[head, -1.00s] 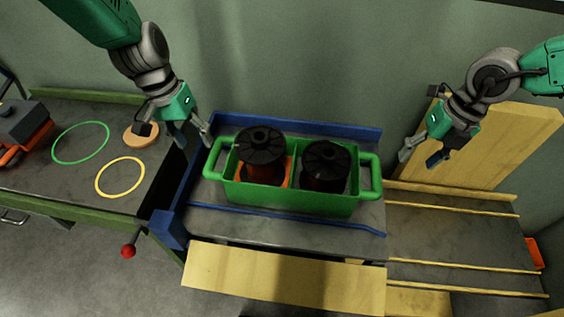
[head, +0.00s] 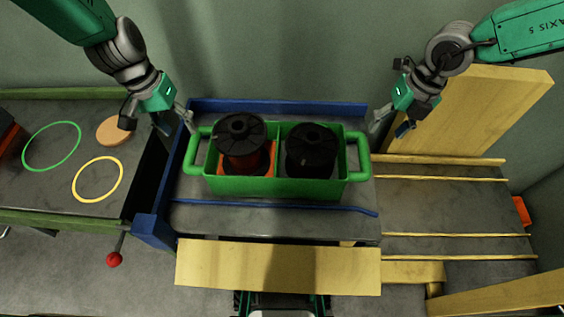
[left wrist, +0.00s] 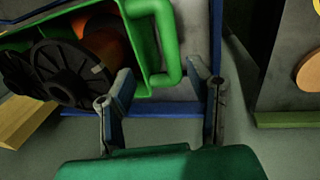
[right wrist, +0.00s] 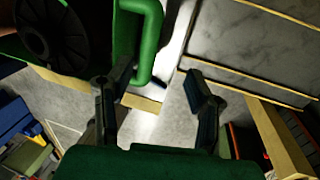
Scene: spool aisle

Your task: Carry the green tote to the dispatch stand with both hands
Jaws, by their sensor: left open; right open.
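The green tote (head: 265,187) stands upright on a grey stand with blue edges, with a loop handle at each end. It holds two black-flanged spools: the left one (head: 242,130) has an orange-red winding, the right one (head: 311,145) looks dark. My left gripper (head: 178,126) is open above the tote's left handle (head: 194,155); in the left wrist view its fingers (left wrist: 162,95) lie near the handle (left wrist: 172,45).
A blue rail (head: 280,106) runs behind the tote and a thin blue bar (head: 270,206) in front. A wooden board (head: 275,267) lies before the stand. Left is a bench with green (head: 52,146) and yellow rings (head: 98,179). A sloped wooden panel (head: 470,115) stands at right.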

